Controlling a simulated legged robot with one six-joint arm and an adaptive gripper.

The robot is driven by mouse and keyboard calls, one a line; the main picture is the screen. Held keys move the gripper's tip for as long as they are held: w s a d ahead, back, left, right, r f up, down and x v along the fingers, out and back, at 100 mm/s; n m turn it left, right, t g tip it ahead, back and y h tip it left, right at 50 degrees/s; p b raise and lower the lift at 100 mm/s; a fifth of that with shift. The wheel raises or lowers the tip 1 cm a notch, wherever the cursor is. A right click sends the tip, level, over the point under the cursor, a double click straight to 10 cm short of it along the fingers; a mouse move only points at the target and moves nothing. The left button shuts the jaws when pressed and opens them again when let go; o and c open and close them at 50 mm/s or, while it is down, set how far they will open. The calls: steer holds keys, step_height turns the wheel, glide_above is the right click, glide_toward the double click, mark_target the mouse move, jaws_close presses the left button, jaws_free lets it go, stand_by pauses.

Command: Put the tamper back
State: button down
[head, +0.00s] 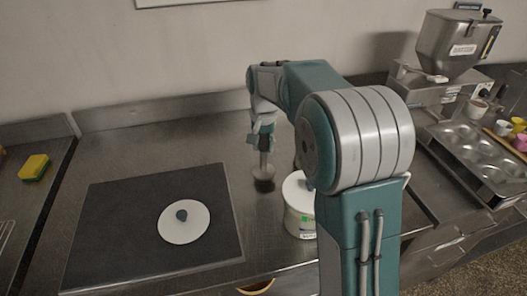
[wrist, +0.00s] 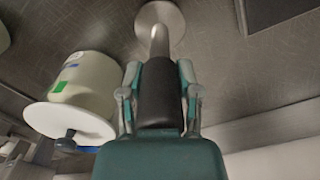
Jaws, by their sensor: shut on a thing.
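My gripper (head: 264,133) is shut on the tamper (head: 264,160) above the metal counter, right of the dark mat. In the wrist view, the tamper's black handle (wrist: 158,92) sits between my two fingers (wrist: 158,85). Its metal shaft leads to a round, flat metal foot (wrist: 160,20). The tamper hangs about upright, foot down. A dark patch shows at its lower end in the head view. I cannot tell whether the foot touches the counter. No clear holder for the tamper can be made out.
A white lidded tub (head: 300,222) stands close right of the tamper, partly behind my arm; it also shows in the wrist view (wrist: 88,85). A white disc with a dark knob (head: 184,221) lies on the dark mat (head: 110,225). A hopper machine (head: 450,50) and muffin tin (head: 470,150) are right.

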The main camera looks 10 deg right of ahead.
steer(key=shift+f, duration=1.1)
steer(key=shift+c, duration=1.5)
jaws_free()
steer(key=shift+f, duration=0.1)
